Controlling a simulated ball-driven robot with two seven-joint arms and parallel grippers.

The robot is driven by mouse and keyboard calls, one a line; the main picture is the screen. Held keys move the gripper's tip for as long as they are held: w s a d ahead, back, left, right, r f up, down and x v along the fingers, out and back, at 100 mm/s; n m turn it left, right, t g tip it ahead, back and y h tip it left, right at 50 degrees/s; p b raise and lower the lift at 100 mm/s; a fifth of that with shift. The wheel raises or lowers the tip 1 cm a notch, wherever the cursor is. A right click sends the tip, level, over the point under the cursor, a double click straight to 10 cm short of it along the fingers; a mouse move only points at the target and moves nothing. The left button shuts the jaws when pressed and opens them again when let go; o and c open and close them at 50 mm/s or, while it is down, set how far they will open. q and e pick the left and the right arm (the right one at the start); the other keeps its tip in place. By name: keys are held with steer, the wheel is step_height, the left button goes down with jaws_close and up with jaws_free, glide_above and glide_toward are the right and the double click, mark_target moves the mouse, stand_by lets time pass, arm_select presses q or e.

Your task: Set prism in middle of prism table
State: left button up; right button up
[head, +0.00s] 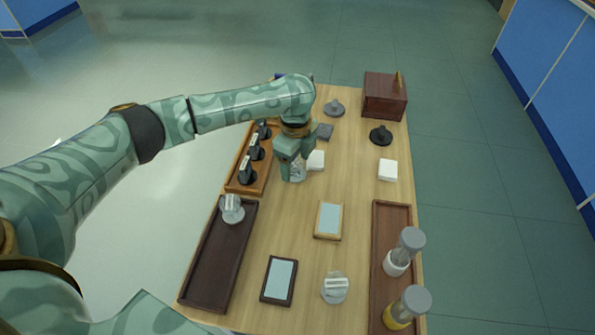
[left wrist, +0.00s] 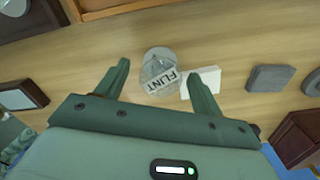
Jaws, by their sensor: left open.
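A clear piece with a white label reading FLINT, which looks like a prism (left wrist: 161,75), sits on the wooden bench in the left wrist view. In the head view this clear piece (head: 297,171) is partly hidden by my left gripper (head: 295,160). My left gripper is open, and in the left wrist view its fingertips (left wrist: 158,70) lie either side of the clear piece; I cannot tell whether they touch it. Other clear pieces stand on the dark tray (head: 232,207) and at the front of the bench (head: 335,287). I cannot tell which item is the prism table. My right gripper is not in view.
A white block (head: 316,160) is close right of the gripper, with a dark grey square (head: 325,131) behind. A wooden rack (head: 262,178) holds black stands at left. A brown tray (head: 379,215) with bottles is at right. The bench middle is fairly clear.

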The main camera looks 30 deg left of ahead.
arm_select(q)
steer(key=shift+f, duration=0.15)
steer(key=shift+c, duration=0.6)
steer(key=c, duration=1.1)
steer(key=shift+o, duration=0.2)
